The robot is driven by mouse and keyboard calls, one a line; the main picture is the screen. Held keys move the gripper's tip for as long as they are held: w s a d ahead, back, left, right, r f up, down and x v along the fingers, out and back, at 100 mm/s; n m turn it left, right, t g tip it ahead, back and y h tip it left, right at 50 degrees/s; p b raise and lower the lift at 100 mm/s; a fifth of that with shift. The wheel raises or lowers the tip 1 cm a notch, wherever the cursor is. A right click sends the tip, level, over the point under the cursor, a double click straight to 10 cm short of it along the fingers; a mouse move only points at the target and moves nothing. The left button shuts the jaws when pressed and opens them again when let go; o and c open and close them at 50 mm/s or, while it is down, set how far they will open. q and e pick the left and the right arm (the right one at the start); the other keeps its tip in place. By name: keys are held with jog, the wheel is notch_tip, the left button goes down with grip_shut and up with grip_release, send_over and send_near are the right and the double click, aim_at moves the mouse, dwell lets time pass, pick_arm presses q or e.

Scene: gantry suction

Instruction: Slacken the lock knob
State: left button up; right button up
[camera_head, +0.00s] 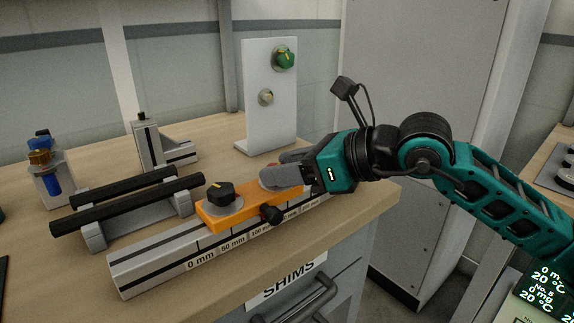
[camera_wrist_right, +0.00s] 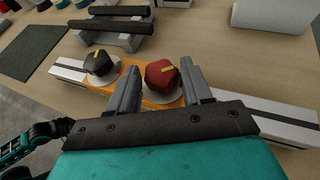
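An orange carriage (camera_head: 236,209) sits on a pale rail with a millimetre scale. It carries a black knob (camera_head: 219,192) with a yellow mark at its left. At its right is a red knob (camera_wrist_right: 161,76) with a yellow mark, mostly hidden in the head view. A small dark knob (camera_head: 271,214) sticks out of the carriage's front. My right gripper (camera_head: 276,170) is at the red knob. In the right wrist view its open fingers (camera_wrist_right: 160,84) stand on either side of that knob; I cannot tell whether the right finger touches. My left gripper is not in view.
A white panel (camera_head: 262,120) with a green knob (camera_head: 284,59) stands behind the carriage. Two black bars (camera_head: 130,204) on grey supports lie to the left. A blue-and-brass fitting (camera_head: 46,172) stands farther left. The bench front has a drawer labelled SHIMS (camera_head: 290,281).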

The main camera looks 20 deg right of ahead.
jog(key=c, duration=0.7)
jog(key=n+g+y, duration=0.2)
jog(key=n+g, duration=0.1)
jog(key=shift+w+d, duration=0.15)
jog(key=shift+w, duration=0.15)
jog(key=shift+w+n+g+y+b, duration=0.15)
jog(key=shift+n+g+y, duration=0.35)
jog(key=shift+n+g, duration=0.55)
jog(key=shift+w+n+g+y+b, duration=0.15)
jog(key=shift+n+g+y, duration=0.35)
jog(key=shift+n+g, duration=0.5)
jog(key=shift+d+g, duration=0.1)
jog(key=shift+g, duration=0.15)
jog(key=o, duration=1.1)
jog(key=shift+s, duration=0.1)
